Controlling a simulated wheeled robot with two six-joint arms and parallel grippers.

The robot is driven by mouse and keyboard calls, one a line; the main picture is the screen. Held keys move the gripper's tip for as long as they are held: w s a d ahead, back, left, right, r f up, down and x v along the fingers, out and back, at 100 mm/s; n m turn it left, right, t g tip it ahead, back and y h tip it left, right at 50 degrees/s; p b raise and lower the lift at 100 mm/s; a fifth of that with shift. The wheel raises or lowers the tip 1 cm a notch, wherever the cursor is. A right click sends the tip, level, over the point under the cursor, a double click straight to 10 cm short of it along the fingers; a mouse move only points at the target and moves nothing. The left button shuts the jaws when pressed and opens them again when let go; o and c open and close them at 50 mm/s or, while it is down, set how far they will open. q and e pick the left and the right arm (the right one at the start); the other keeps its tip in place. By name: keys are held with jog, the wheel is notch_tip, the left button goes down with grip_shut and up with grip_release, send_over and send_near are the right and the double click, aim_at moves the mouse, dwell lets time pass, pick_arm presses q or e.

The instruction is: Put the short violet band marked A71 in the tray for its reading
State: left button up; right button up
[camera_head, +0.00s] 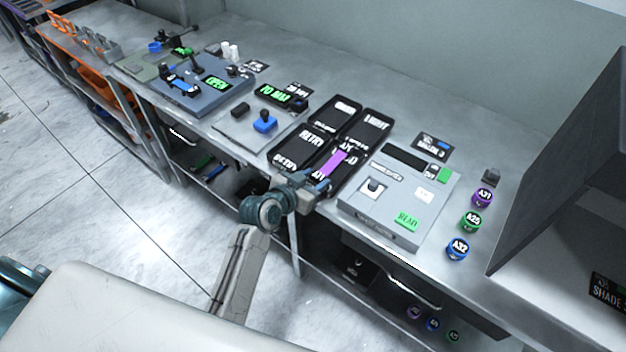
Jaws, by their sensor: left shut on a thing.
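The violet band (331,164) is a short flat strip. My left gripper (318,183) is shut on its near end, and the band points away toward the back right. It lies over the front right one of the black trays (362,151); I cannot tell if it touches the tray. The band's mark is not readable, and it and the gripper partly cover that tray's label. The front left tray (292,141) reads RETRY, and a back right label seems to read LIGHT. My right gripper is not in view.
A grey device (405,200) with a green label stands right of the trays. Left are a display reading 70 MM (273,93) and a machine showing OPEN (217,83).

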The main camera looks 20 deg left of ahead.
pick_arm(q)
jog(key=shift+s+f, duration=0.2)
jog(key=shift+f, duration=0.4)
jog(key=o, duration=1.1)
jog(key=shift+s+f, duration=0.1)
jog(key=shift+f, duration=0.05)
jog(key=shift+r, duration=0.3)
jog(key=shift+w+r+b+v, duration=0.1)
jog(key=shift+r+b+v, duration=0.15)
jog(key=shift+v, duration=1.75)
jog(key=shift+w+r+b+v, duration=0.1)
jog(key=shift+r+b+v, duration=0.15)
jog(key=shift+v, duration=1.75)
jog(key=shift+w+r+b+v, duration=0.15)
jog(key=shift+b+v, duration=0.2)
jog(key=shift+v, duration=1.65)
